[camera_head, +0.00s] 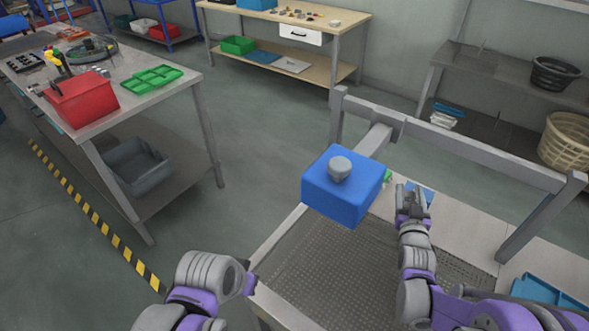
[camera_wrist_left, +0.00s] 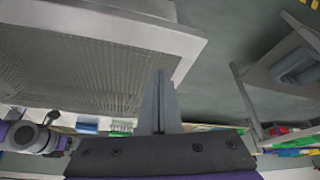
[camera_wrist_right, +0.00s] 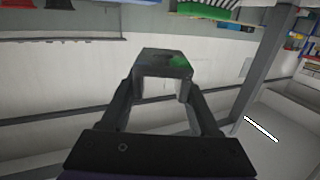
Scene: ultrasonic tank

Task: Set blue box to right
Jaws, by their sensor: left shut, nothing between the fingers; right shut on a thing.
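The blue box (camera_head: 336,203) stands at the tank's far left corner, with a grey knob (camera_head: 341,168) on top. Which way the knob points is hard to tell. My right gripper (camera_head: 411,192) is to the right of the box, apart from it. In the right wrist view the right gripper (camera_wrist_right: 162,84) is shut on a small dark grey piece (camera_wrist_right: 165,60) with a green patch. My left gripper (camera_head: 251,284) is low and left of the tank, below the box in the picture. In the left wrist view its fingers (camera_wrist_left: 160,95) are together and empty.
The tank (camera_head: 330,262) has a perforated grey surface, with a grey frame rail (camera_head: 480,150) behind and right. A blue tray (camera_head: 550,290) lies at the right. A workbench with a red bin (camera_head: 82,99) and a green tray (camera_head: 152,78) stands at left. Floor between is clear.

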